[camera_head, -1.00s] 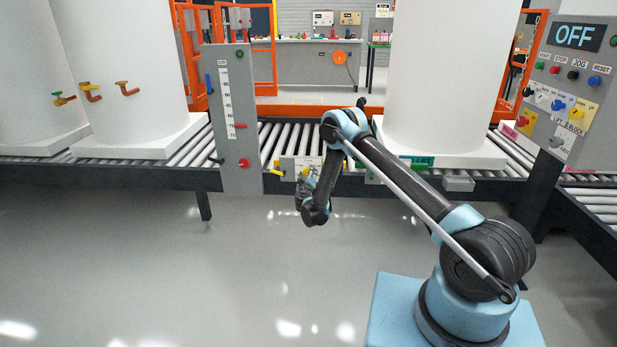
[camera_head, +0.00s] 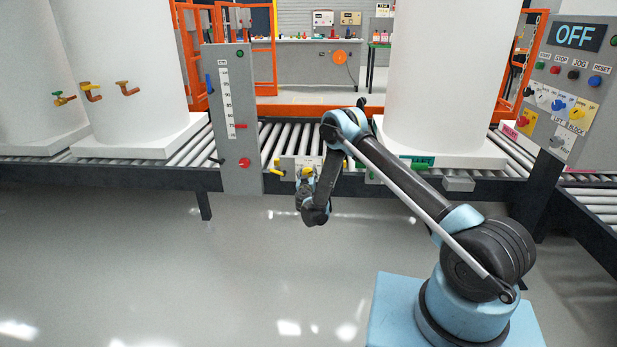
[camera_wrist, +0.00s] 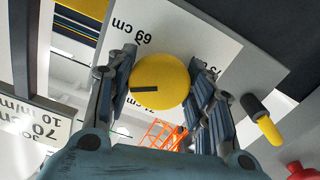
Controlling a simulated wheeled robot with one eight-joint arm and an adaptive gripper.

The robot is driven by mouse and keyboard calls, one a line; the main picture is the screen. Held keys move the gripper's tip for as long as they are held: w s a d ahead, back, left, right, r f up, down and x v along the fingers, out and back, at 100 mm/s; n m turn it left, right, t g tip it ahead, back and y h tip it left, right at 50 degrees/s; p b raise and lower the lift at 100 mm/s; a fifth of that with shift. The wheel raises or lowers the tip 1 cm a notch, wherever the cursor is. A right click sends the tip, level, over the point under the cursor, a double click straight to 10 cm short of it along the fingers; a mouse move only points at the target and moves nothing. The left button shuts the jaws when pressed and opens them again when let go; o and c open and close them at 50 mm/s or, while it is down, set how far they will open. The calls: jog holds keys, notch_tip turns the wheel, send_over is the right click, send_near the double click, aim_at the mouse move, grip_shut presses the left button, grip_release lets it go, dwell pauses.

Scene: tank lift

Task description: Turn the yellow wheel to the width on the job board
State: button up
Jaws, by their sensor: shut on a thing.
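The yellow wheel (camera_wrist: 158,82) is round with a black mark pointing left in the wrist view. My gripper (camera_wrist: 165,88) is shut on it, one finger on each side. Behind it is a white plate (camera_wrist: 226,45) with upside-down print reading 69 cm; other print is partly hidden by a finger. A white card (camera_wrist: 42,128) at lower left, apparently the job board, reads upside down 70 cm and 10 m/min. In the head view my gripper (camera_head: 306,184) is at the conveyor's front edge, and the wheel is mostly hidden there.
A grey gauge panel (camera_head: 234,120) with a scale and red knob stands left of my gripper. A yellow-tipped lever (camera_wrist: 267,122) and a red knob (camera_wrist: 303,171) are right of the wheel in the wrist view. A large white tank (camera_head: 445,80) stands on the rollers. The control panel (camera_head: 572,85) shows OFF.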

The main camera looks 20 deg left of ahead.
jog(key=o, duration=1.1)
jog(key=shift+w+f, duration=0.1)
jog(key=shift+r, duration=5)
